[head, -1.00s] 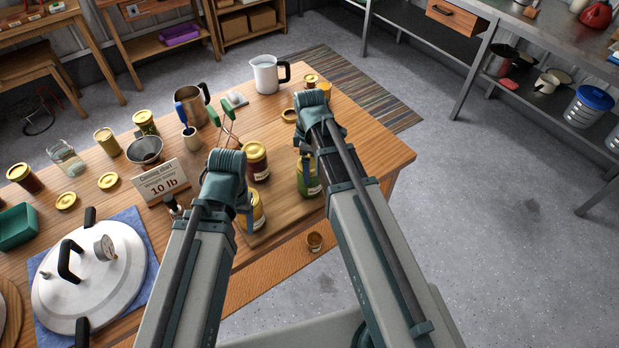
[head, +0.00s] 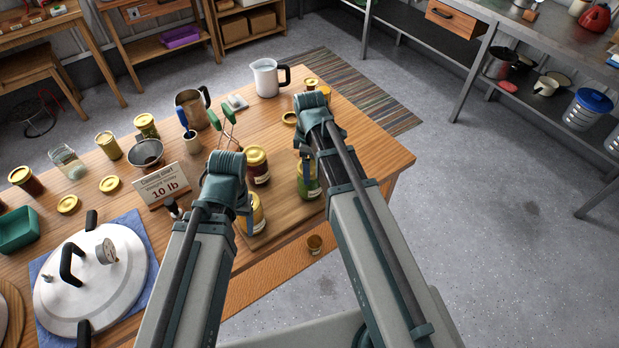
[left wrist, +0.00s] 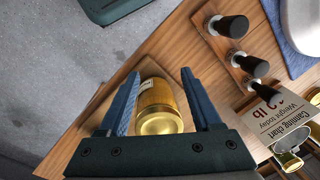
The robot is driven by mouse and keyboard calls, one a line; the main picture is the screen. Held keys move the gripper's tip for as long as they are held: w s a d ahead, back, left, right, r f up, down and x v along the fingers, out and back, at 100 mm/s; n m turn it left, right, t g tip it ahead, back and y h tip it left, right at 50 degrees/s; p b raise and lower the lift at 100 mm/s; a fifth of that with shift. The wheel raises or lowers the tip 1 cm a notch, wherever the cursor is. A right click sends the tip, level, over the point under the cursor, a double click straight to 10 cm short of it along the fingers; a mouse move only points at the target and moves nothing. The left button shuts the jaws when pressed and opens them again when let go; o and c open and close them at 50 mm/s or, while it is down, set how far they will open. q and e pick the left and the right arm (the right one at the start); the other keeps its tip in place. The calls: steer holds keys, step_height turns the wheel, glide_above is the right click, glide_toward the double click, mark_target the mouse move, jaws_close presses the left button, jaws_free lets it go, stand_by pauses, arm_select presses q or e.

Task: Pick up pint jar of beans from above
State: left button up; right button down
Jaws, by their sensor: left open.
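A gold-lidded jar with yellowish contents (head: 257,218) stands upright on a wooden board. Its lid and side show in the left wrist view (left wrist: 158,112). My left gripper (head: 246,212) is above and around this jar; in the left wrist view its two fingers (left wrist: 160,78) are spread, one on each side, with gaps visible. A jar with green contents (head: 309,188) stands at my right gripper (head: 305,160), which partly covers it; its fingers are too hidden to judge. A jar with dark red contents (head: 257,166) stands behind. No label is readable, so I cannot tell which holds beans.
A "10 lb" canning chart sign (head: 163,186) stands left of the yellowish jar, with several black-handled tools (left wrist: 229,27) beside it. A large pressure canner (head: 90,285) sits front left. A steel pitcher (head: 192,107) and white pitcher (head: 267,78) stand at the back.

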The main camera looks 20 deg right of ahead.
steer(key=shift+r, duration=0.5)
steer(key=shift+r+p, duration=2.65)
steer(key=shift+p, duration=0.25)
steer(key=shift+f, duration=0.1)
